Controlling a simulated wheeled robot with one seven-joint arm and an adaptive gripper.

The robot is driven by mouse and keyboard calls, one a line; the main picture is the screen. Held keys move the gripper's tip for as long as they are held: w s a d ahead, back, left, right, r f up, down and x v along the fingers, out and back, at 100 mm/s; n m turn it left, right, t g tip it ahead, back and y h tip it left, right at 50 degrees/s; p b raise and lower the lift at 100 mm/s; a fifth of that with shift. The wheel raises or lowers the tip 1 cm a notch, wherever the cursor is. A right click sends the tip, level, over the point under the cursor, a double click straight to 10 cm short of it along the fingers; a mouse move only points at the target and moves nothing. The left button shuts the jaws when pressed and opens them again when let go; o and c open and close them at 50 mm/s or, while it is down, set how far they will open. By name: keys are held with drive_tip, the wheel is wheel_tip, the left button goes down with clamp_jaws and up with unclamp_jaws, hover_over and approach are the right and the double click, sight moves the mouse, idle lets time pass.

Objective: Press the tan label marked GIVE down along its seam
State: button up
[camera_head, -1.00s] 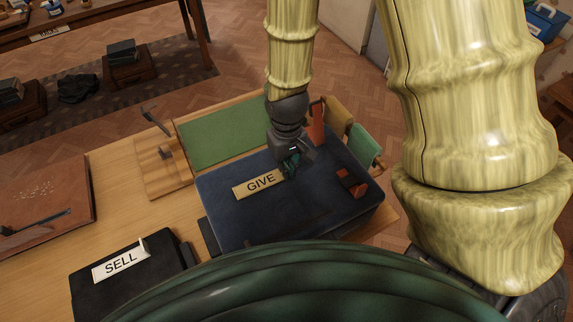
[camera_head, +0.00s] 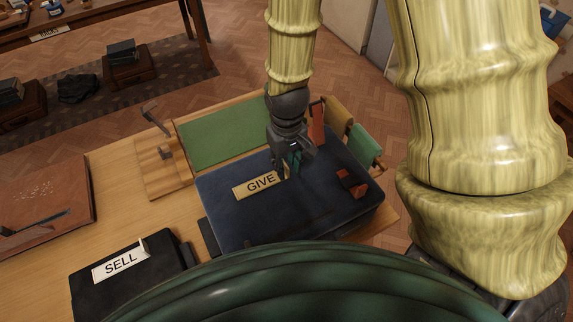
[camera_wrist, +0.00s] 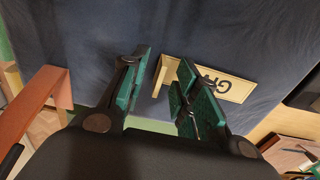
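The tan label marked GIVE (camera_head: 255,187) lies on the dark blue case (camera_head: 230,220). A short tan flap stands up at its right end. In the wrist view the label (camera_wrist: 232,88) is partly hidden by a finger, and its upright flap (camera_wrist: 160,76) shows in the gap between the fingers. My gripper (camera_head: 290,172) is over the label's right end, pointing down. In the wrist view my gripper (camera_wrist: 160,90) is open, with green pads apart and nothing held between them. Whether a finger touches the label I cannot tell.
A black case (camera_head: 128,284) with a white SELL label (camera_head: 120,265) is at front left. Red blocks (camera_head: 352,184) lie on the blue case's right side. A green panel (camera_head: 223,132), a wooden stand (camera_head: 160,165) and upright coloured boards (camera_head: 340,117) stand around it.

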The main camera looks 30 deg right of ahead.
wheel_tip(320, 180, up, 11)
drive_tip(key=shift+f, duration=0.2)
idle(0.5)
idle(0.5)
